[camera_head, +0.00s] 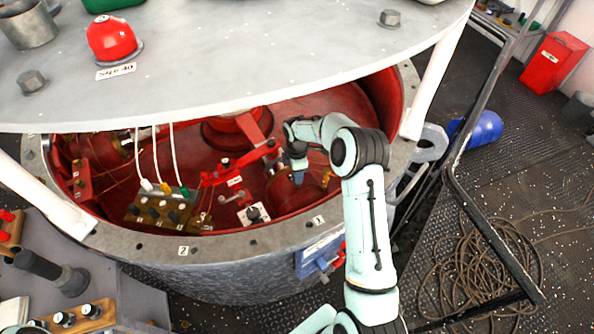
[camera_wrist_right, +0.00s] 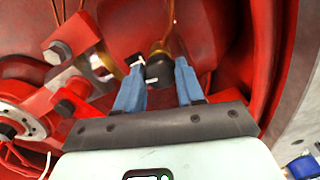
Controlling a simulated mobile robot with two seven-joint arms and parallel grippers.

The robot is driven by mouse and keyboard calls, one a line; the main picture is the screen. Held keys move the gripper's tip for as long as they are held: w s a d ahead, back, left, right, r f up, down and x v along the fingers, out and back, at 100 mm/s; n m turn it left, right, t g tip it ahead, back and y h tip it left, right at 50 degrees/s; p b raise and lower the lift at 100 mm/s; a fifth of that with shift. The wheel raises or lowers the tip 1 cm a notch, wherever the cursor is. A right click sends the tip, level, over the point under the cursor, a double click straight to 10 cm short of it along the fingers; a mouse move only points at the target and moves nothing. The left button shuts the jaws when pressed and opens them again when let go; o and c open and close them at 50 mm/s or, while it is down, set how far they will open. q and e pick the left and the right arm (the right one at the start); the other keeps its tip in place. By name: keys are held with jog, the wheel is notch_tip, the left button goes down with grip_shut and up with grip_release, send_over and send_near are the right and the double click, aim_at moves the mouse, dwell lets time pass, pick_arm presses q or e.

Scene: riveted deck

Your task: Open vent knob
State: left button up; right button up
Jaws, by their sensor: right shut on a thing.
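The vent knob (camera_wrist_right: 159,72) is a small black cylinder with a white mark, set on a brass fitting in the right wrist view. My right gripper (camera_wrist_right: 159,84) has its two blue fingers on either side of it and is shut on it. In the head view my right gripper (camera_head: 298,176) reaches down inside the red-lined round housing (camera_head: 330,110), under the grey top plate. The knob itself is hidden by the gripper there. My left gripper is not in view.
The grey top plate (camera_head: 230,70) overhangs the opening, with white posts (camera_head: 438,80) at its sides. A block with several knobs (camera_head: 158,208) and red brackets (camera_head: 215,178) stand left of the gripper. A coiled hose (camera_head: 478,270) lies on the deck behind a rail (camera_head: 490,225).

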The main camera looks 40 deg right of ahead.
jog(key=shift+n, duration=0.6)
jog(key=o, duration=1)
jog(key=shift+o, duration=0.2)
notch_tip(320, 180, up, 13)
jog(key=shift+r+p, duration=0.2)
jog(key=shift+p, duration=0.1)
